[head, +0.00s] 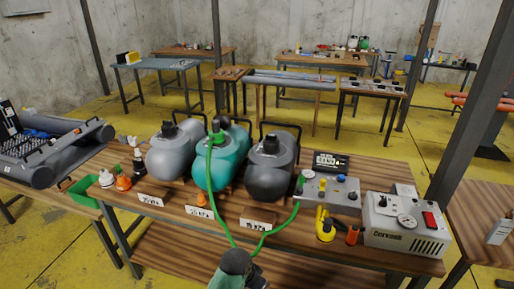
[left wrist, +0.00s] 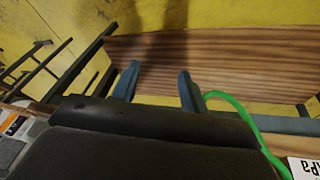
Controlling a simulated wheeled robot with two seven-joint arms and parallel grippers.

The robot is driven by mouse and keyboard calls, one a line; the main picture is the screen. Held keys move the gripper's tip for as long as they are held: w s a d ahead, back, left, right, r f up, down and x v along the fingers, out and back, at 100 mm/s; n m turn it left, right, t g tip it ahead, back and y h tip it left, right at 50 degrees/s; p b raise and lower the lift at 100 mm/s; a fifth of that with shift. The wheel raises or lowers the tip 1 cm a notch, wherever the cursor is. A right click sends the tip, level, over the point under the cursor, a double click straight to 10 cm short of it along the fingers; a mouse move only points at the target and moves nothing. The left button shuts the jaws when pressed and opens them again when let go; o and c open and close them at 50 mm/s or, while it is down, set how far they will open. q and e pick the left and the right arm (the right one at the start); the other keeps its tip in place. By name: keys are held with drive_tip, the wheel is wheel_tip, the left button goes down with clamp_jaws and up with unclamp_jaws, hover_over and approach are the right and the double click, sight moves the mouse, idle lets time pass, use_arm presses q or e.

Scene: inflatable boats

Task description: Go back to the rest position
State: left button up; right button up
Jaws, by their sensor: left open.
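My left gripper (left wrist: 158,72) shows in the left wrist view with its two blue fingers apart and nothing between them. It is near the front edge of the workbench, with a green hose (left wrist: 240,113) passing just to the right of its fingers. In the head view a dark and green part at the bottom middle looks like part of my arm, and no fingers can be made out there. My right gripper is in neither view.
The workbench (head: 395,168) carries two grey tanks (head: 166,158) (head: 268,172) and a teal tank (head: 209,173). The green hose (head: 209,195) loops over its front edge to a grey control box (head: 329,194). A beige pump unit (head: 405,225) stands right. Yellow floor (head: 60,236) is open left.

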use_arm(q)
drive_tip(key=s+a+r+n+t+y, duration=0.25)
drive_tip(key=s+a+n, duration=0.35)
drive_tip(key=s+a, duration=1.65)
wheel_tip(320, 180, down, 24)
drive_tip(key=w+d+g, duration=0.2)
drive_tip(key=d, duration=0.1)
drive_tip(key=s+f, duration=0.4)
drive_tip(key=f, duration=0.8)
drive_tip(key=s+f, duration=0.4)
drive_tip(key=f, duration=0.8)
drive_tip(key=shift+s+f+m+y+b, duration=0.2)
drive_tip(key=shift+m+y+b, duration=0.1)
drive_tip(key=shift+y+b, duration=0.1)
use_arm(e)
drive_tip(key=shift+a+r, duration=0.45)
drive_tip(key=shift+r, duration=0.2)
use_arm(q)
drive_tip(key=shift+a+g, duration=0.1)
drive_tip(key=shift+g, duration=0.15)
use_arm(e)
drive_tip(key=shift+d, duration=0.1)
